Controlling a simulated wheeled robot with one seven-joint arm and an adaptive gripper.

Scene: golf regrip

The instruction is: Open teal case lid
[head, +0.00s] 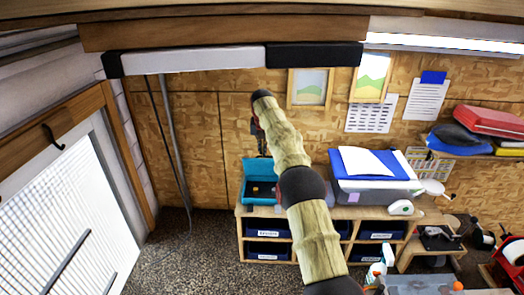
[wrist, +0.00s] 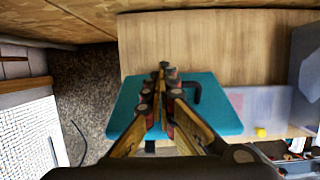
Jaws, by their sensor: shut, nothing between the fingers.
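The teal case (head: 256,167) sits on the left end of the wooden shelf unit. In the head view a teal panel shows behind a dark, partly reddish area; I cannot tell surely how far the lid is raised. In the wrist view a broad teal surface (wrist: 219,108) lies beyond and below my gripper (wrist: 162,68), with a black bent handle-like part (wrist: 193,91) on it and a small dark latch-like piece at its near edge. My gripper is shut and empty over the case. It also shows small in the head view (head: 262,150). My fingers hide the case's middle; contact is unclear.
A grey bin (head: 372,192) with a blue lid and papers stands right of the case. Dark blue drawers (head: 268,228) sit below. Open floor (head: 190,262) lies left of the shelf.

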